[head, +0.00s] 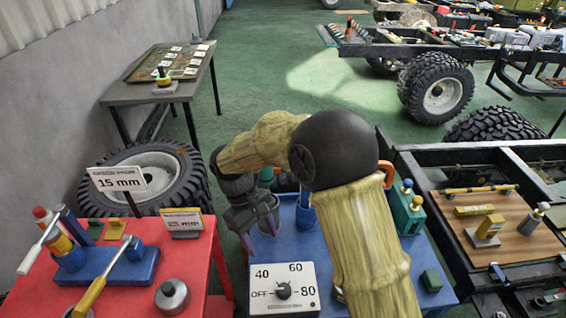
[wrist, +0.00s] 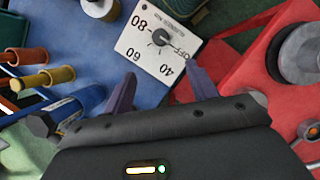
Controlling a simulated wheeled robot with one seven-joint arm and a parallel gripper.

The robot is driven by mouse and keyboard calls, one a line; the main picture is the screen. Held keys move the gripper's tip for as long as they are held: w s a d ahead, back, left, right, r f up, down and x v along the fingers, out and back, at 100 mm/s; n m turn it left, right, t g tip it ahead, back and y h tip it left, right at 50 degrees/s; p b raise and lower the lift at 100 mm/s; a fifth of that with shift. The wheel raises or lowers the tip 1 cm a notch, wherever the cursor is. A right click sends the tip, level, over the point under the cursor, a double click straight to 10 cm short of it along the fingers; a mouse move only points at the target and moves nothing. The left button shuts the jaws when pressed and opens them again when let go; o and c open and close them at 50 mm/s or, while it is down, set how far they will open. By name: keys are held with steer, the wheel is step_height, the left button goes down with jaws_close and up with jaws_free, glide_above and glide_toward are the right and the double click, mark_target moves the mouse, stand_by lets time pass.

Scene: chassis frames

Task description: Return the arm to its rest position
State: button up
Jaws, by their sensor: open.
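My gripper (head: 258,232) hangs over the left part of the blue table (head: 437,299), above and behind the white dial box (head: 265,306). Its two purple fingers are apart with nothing between them; they also show in the wrist view (wrist: 160,78). My arm is bent, reaching up and then left and down across the head view. The dial box, marked OFF, 40, 60 and 80, also shows just beyond the fingertips in the wrist view (wrist: 135,42). Its black knob (head: 284,291) is clear of the fingers. My arm hides the middle of the blue table.
A red table (head: 225,300) at left bears tools and a "15 mm" sign (head: 117,179). A chassis frame with a wooden board (head: 480,240) is at right. Green floor (head: 270,60) is open behind. A blue cylinder (wrist: 80,103) is near my gripper.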

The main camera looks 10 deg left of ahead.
steer(key=s+d+r+m+t+y, duration=0.1)
steer(key=d+m, duration=0.5)
steer(key=d, duration=0.8)
steer(key=s+d+r+m+t+y, duration=0.2)
steer(key=s+d+m+t, duration=0.1)
steer(key=d, duration=1.1)
steer(key=s+m, duration=0.1)
steer(key=m, duration=0.1)
steer(key=shift+s+d+r+m+t+y+p, duration=0.2)
steer(key=shift+d+m+t+y+p, duration=0.1)
steer(key=shift+m+t+y, duration=0.1)
